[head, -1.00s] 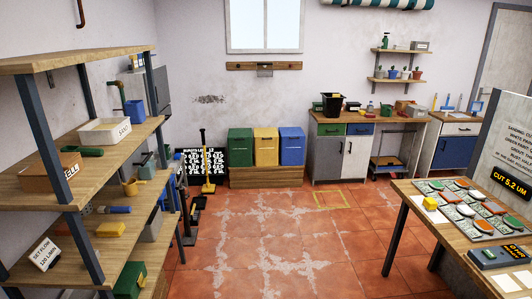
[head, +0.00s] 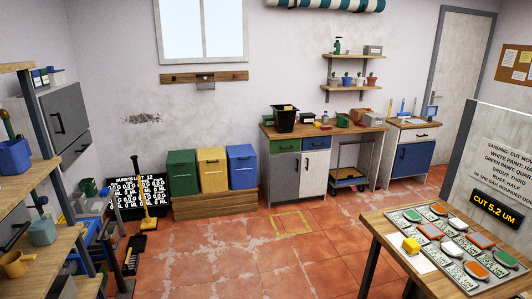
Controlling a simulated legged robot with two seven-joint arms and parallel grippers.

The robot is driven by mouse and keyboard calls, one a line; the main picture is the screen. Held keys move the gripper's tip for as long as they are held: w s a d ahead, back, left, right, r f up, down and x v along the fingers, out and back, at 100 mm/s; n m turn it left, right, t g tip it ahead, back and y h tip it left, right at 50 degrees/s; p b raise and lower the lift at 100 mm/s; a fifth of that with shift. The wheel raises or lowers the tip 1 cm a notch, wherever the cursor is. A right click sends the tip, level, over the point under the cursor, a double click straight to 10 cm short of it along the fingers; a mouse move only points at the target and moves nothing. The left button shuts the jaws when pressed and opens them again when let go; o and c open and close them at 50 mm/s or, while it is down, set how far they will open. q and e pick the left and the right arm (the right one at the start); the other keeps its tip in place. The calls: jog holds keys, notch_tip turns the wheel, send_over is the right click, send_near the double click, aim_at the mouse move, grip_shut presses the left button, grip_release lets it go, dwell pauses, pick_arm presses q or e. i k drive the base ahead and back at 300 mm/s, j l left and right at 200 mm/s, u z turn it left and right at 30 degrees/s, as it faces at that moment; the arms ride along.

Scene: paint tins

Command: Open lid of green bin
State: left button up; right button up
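The green bin (head: 182,172) stands against the back wall, left of a yellow bin (head: 213,169) and a blue bin (head: 243,166). All three are on a low wooden platform (head: 216,206). The green bin's lid looks closed. Neither of my grippers shows in the head view, and the bin is some way off across the floor.
The red tiled floor (head: 250,262) in front of the bins is mostly clear. Shelves (head: 50,250) stand at the left, with a yellow-handled tool (head: 146,200) beyond them. A cabinet (head: 300,175) stands right of the bins; a table (head: 385,222) fills the right foreground.

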aim_at(175, 157)
jog(key=i, duration=2.8)
jog(key=i+u, duration=0.2)
jog(key=i, duration=0.25)
jog(key=i+l+u, duration=0.2)
jog(key=i, duration=0.2)
jog(key=i+l+u, duration=0.2)
jog(key=i, duration=0.2)
jog(key=j, duration=0.1)
